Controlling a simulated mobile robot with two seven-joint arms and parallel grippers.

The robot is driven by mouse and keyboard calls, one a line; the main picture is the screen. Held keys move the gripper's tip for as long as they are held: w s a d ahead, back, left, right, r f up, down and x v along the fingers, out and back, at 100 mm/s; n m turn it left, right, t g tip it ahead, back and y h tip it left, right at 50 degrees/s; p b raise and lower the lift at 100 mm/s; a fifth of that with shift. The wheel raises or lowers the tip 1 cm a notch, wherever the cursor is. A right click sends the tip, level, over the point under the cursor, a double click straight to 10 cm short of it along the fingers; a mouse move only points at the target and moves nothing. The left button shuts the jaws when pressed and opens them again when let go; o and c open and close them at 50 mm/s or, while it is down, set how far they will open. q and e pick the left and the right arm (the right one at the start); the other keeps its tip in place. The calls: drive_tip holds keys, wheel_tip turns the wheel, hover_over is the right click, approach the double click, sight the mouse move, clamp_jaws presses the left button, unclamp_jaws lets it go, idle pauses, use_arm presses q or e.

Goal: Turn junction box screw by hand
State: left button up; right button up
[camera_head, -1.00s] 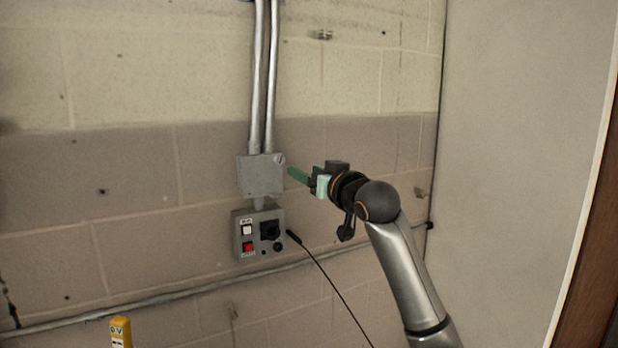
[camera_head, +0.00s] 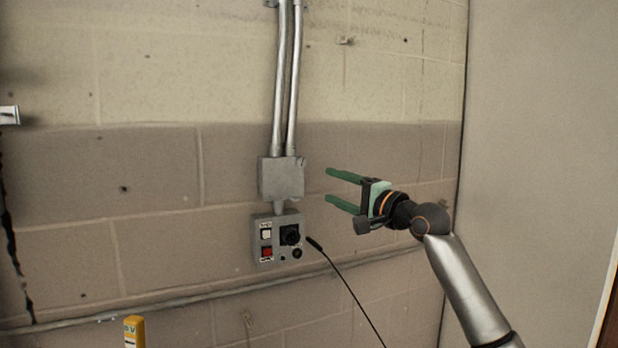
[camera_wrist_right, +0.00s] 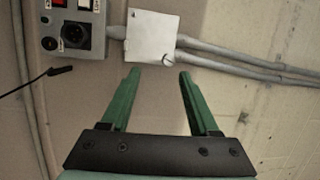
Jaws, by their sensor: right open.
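The grey junction box (camera_head: 281,178) is fixed to the wall below two metal conduits. Its screw (camera_head: 301,162) shows at the upper right corner of the cover. In the right wrist view the screw (camera_wrist_right: 168,60) is a slotted disc at the lower right corner of the box (camera_wrist_right: 150,37). My right gripper (camera_head: 329,185) is open and empty, to the right of the box and apart from it. In the right wrist view its green fingers (camera_wrist_right: 159,72) are spread, with the screw ahead between the tips. My left gripper is not in view.
A grey control box (camera_head: 277,238) with white and red buttons and a black socket hangs below the junction box. A black cable with a plug (camera_head: 314,243) hangs beside it. A yellow object (camera_head: 134,331) stands at the bottom left. A conduit runs low along the wall.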

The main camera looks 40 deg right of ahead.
sight(303, 163)
drive_tip(key=w+r+m+p, duration=0.1)
drive_tip(key=w+m, duration=0.1)
drive_tip(key=w, duration=0.1)
drive_tip(key=w+d+r+m+t+p, duration=0.1)
drive_tip(key=w+m, duration=0.1)
drive_tip(key=w, duration=0.1)
drive_tip(key=w+d+r+m+p, duration=0.1)
drive_tip(key=w+m, duration=0.2)
drive_tip(key=shift+w+d+y+p, duration=0.1)
drive_tip(key=shift+d+y+p, duration=0.05)
drive_tip(key=shift+y+p, duration=0.25)
drive_tip(key=shift+w, duration=1)
clamp_jaws()
